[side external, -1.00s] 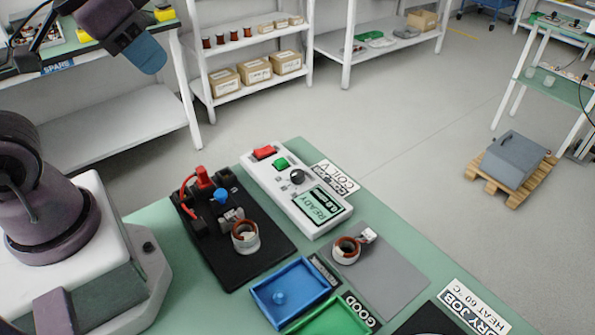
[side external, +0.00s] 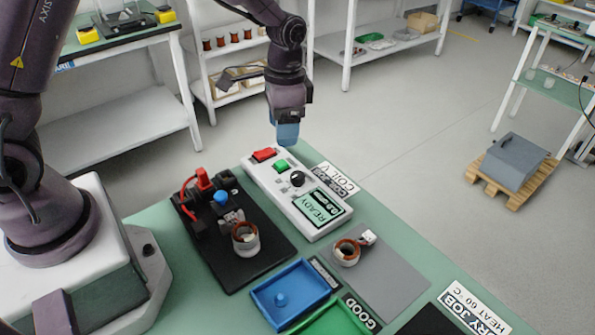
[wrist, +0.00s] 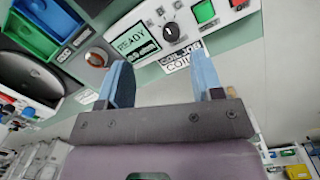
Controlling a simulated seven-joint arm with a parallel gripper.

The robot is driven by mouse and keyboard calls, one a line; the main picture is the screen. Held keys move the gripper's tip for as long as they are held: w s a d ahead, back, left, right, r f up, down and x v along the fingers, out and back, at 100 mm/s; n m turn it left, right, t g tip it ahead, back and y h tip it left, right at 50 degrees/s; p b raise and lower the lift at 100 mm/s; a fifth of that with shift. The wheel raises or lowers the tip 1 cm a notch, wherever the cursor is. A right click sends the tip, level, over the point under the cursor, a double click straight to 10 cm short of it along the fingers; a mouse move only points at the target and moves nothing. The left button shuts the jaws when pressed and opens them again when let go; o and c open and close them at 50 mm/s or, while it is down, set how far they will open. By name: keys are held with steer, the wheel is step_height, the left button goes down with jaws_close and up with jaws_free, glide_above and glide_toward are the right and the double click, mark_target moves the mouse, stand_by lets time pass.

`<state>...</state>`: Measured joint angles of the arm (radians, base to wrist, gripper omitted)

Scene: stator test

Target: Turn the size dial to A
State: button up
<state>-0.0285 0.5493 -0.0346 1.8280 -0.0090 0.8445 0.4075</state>
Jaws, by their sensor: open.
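The size dial is a black round knob (side external: 297,178) on a white control box (side external: 262,190); it also shows in the wrist view (wrist: 172,32). My gripper (side external: 286,140) hangs above the far end of the box, apart from the dial. In the wrist view its two blue fingers (wrist: 162,85) are spread with nothing between them.
A black fixture (side external: 250,262) with red and blue parts and a copper-wound ring (side external: 245,238) stands left of the box. Another ring (side external: 346,252) lies on a grey mat (side external: 390,280). A blue tray (side external: 290,290) and a green tray (side external: 330,320) are in front.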

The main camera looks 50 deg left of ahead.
mark_target(297, 174)
steer(key=w+f, duration=0.1)
steer(key=f, duration=0.3)
steer(key=w+f+m, duration=0.1)
steer(key=f, duration=0.3)
steer(key=f+m, duration=0.1)
steer(key=f, duration=0.4)
steer(key=shift+w+d+t, duration=0.25)
steer(key=shift+w+t, duration=0.15)
steer(key=c, duration=0.9)
